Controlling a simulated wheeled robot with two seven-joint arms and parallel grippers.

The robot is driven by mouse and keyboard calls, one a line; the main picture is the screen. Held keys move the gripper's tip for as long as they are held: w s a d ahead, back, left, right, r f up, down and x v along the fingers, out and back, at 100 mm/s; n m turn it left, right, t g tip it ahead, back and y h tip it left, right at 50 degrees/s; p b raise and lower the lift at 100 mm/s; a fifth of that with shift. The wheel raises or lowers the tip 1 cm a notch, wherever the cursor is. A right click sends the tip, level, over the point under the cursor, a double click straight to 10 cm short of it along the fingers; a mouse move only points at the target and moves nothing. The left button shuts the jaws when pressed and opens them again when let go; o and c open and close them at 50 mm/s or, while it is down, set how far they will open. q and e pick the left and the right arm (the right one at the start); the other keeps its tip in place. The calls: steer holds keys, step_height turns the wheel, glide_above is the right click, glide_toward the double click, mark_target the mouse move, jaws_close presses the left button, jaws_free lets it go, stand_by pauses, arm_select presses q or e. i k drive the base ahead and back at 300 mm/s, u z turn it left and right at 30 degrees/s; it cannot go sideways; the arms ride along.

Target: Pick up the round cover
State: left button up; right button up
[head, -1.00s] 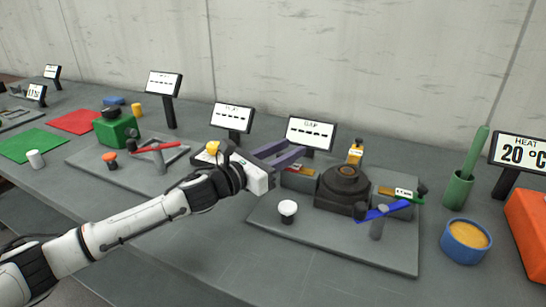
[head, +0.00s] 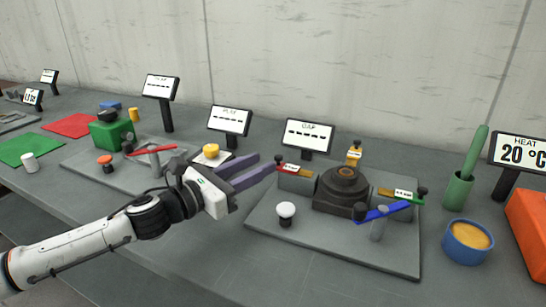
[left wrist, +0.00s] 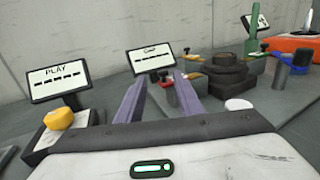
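A dark, round, stepped piece (head: 344,180) sits on a dark block on the grey plate, right of centre; it looks like the round cover. It also shows in the left wrist view (left wrist: 226,66), right of my fingers. My left gripper (head: 267,163) is open and empty, with its two purple fingers apart. It hovers left of the round piece, with a clear gap, near the red-tagged block. In the left wrist view the open fingers (left wrist: 159,80) point toward the back sign. My right gripper is not in view.
A white-topped knob (head: 286,210) and a blue lever (head: 385,211) stand on the plate (head: 340,250). A yellow-tagged peg (head: 354,153) is behind the round piece. Signs (head: 308,135) stand at the back. A blue bowl (head: 467,240) is at right. The front table is clear.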

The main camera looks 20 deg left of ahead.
mark_target(356, 184)
steer(key=k, duration=1)
